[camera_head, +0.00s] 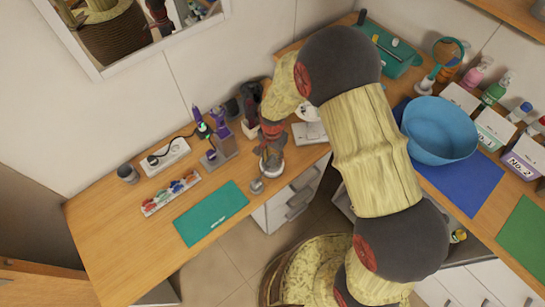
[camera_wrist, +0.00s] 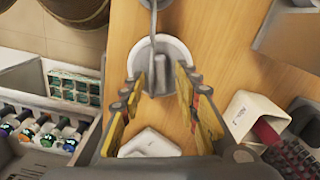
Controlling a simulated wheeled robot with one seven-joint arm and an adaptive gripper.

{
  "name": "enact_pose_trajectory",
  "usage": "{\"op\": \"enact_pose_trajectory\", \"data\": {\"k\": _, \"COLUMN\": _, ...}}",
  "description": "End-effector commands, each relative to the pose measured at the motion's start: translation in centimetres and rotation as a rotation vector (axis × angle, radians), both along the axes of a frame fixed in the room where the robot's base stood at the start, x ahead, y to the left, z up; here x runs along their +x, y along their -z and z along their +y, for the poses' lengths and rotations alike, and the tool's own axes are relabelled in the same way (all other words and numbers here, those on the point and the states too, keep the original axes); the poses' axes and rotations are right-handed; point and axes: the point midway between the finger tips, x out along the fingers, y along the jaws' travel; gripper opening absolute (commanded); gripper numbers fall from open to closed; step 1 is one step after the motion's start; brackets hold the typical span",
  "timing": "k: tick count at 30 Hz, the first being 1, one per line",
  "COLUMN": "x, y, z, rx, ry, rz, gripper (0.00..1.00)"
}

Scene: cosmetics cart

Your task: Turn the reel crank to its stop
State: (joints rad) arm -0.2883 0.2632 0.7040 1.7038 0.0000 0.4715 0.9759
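The reel (camera_head: 274,168) is a small grey round body near the front edge of the wooden desk, with a metal knob (camera_head: 257,186) at its front left. In the wrist view it looks like a pale round piece (camera_wrist: 176,48) with a thin grey crank bar (camera_wrist: 151,18) running toward the top edge. My gripper (camera_head: 270,155) is over the reel, pointing down. In the wrist view the fingers of my gripper (camera_wrist: 160,84) are spread, with a gap between them, close to the reel. I cannot tell whether a finger touches the crank.
A white object (camera_wrist: 148,143) lies on the desk below the fingers. Purple tools (camera_head: 218,125) and a power strip (camera_head: 164,157) stand left of my gripper. A green mat (camera_head: 211,213) lies at the front left. A blue bowl (camera_head: 438,130) is on the right counter. Open drawers (camera_head: 292,200) stand below the desk edge.

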Motion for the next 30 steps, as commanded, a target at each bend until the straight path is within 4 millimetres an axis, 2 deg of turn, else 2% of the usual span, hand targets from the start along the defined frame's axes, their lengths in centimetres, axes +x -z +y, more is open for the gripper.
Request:
{"op": "enact_pose_trajectory", "data": {"k": 5, "x": 0.1, "y": -2.5, "z": 0.0, "rx": 0.002, "ry": 0.0, "rz": -0.004, "gripper": 0.32}}
{"op": "enact_pose_trajectory", "data": {"k": 12, "x": 0.2, "y": -7.5, "z": 0.0, "rx": 0.001, "ry": 0.0, "rz": -0.005, "gripper": 0.32}}
{"op": "enact_pose_trajectory", "data": {"k": 18, "x": 0.1, "y": -10.5, "z": 0.1, "rx": 0.001, "ry": 0.0, "rz": -0.003, "gripper": 0.32}}
{"op": "enact_pose_trajectory", "data": {"k": 24, "x": 0.1, "y": -11.6, "z": 0.0, "rx": 0.0, "ry": 0.0, "rz": -0.001, "gripper": 0.32}}
{"op": "enact_pose_trajectory", "data": {"k": 30, "x": 0.1, "y": -11.7, "z": 0.0, "rx": 0.001, "ry": 0.0, "rz": -0.001, "gripper": 0.32}}
